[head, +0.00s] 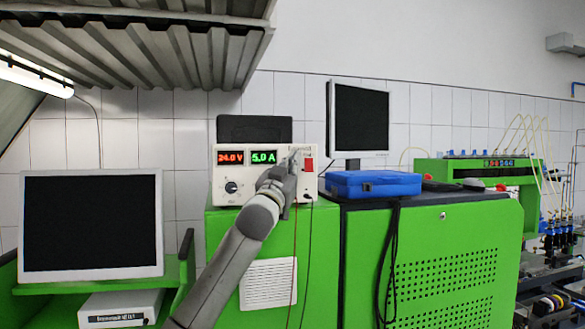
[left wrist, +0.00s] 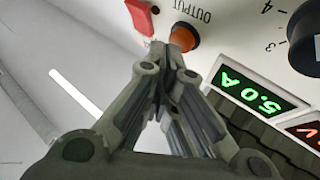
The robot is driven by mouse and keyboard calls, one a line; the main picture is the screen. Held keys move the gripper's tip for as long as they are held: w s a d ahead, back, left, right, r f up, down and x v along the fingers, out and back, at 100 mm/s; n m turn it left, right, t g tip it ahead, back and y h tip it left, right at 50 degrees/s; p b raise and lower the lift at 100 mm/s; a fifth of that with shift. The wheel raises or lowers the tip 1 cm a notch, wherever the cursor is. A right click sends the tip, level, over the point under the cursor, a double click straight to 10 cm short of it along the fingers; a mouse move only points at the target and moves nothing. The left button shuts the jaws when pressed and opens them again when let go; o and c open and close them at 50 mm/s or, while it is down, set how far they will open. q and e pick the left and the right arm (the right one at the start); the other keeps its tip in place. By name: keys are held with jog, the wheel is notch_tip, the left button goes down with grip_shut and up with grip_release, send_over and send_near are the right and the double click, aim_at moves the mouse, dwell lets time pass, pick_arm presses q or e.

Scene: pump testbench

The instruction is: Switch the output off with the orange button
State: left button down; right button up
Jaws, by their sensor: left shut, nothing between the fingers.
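The power supply (head: 235,174) is a white box on the green cabinet, with a red 24.0 V display and a green 5.0 A display, both lit. The orange button (left wrist: 184,37) shows in the left wrist view beside the word OUTPUT. My left gripper (left wrist: 166,75) is shut and empty, its fingertips right at the lower edge of the button. I cannot tell whether they touch it. In the head view my left gripper (head: 292,165) covers the right part of the panel and hides the button. My right gripper is not in view.
A red switch (left wrist: 140,17) sits close beside the button; it also shows in the head view (head: 309,164). A blue case (head: 372,184) lies right of the power supply. Thin cables hang down the green cabinet (head: 225,230). A monitor (head: 91,224) stands at left.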

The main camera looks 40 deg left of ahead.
pick_arm(q)
jog(key=shift+s+d, duration=0.35)
jog(key=shift+d, duration=0.1)
jog(key=s+d+b, duration=0.2)
jog(key=s+d, duration=0.2)
jog(key=shift+d+b, duration=0.3)
jog(key=shift+b, duration=0.05)
